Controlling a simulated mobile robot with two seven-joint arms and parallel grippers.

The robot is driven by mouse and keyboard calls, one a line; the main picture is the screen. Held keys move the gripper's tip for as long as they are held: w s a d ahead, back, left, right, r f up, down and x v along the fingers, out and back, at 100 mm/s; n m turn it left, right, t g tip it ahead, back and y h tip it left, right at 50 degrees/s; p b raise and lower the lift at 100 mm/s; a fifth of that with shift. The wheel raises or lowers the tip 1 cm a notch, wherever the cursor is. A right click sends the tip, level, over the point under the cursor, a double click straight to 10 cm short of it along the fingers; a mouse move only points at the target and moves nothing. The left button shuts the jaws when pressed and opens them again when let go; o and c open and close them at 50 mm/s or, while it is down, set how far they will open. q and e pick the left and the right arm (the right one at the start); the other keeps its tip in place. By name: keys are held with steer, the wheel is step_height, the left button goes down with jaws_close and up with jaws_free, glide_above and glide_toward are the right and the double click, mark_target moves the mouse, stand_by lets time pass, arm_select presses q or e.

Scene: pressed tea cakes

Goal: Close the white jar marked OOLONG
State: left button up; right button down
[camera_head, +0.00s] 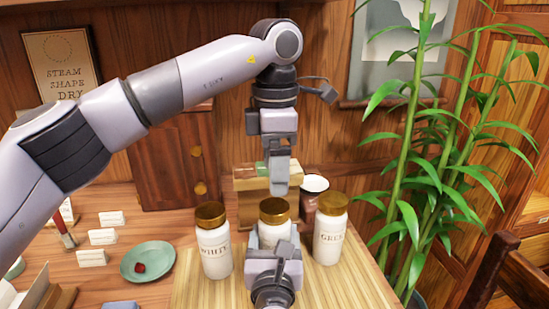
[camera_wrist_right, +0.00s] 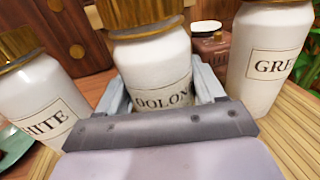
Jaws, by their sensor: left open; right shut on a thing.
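The white jar marked OOLONG (camera_wrist_right: 160,80) stands upright between two other jars; it also shows in the head view (camera_head: 273,234), partly hidden by my right gripper. A gold lid (camera_head: 273,210) sits on top of it; I cannot tell how tight it is. My right gripper (camera_wrist_right: 160,98) is shut on the jar's body, one finger on each side, and it shows low in the head view (camera_head: 274,243). My left gripper (camera_head: 280,186) points down just above the gold lid. It is open, though its fingers overlap in this view.
A jar marked WHITE (camera_head: 215,252) stands close on the left and one marked GREEN (camera_head: 330,237) on the right, both gold-lidded. Behind is a brown pot (camera_wrist_right: 212,48). A green plate (camera_head: 160,262) with a red thing lies left. A leafy plant (camera_head: 420,150) stands right.

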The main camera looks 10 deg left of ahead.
mark_target(275, 205)
arm_select(q)
steer(key=n, duration=0.5)
steer(key=shift+r, duration=0.2)
steer(key=n, duration=0.4)
steer(key=shift+r+n, duration=0.15)
steer(key=shift+n, duration=0.15)
steer(key=n, duration=0.4)
steer(key=shift+r+n, duration=0.15)
steer(key=shift+n, duration=0.15)
steer(key=n, duration=0.4)
steer(key=shift+r, duration=0.15)
steer(key=shift+f, duration=4.05)
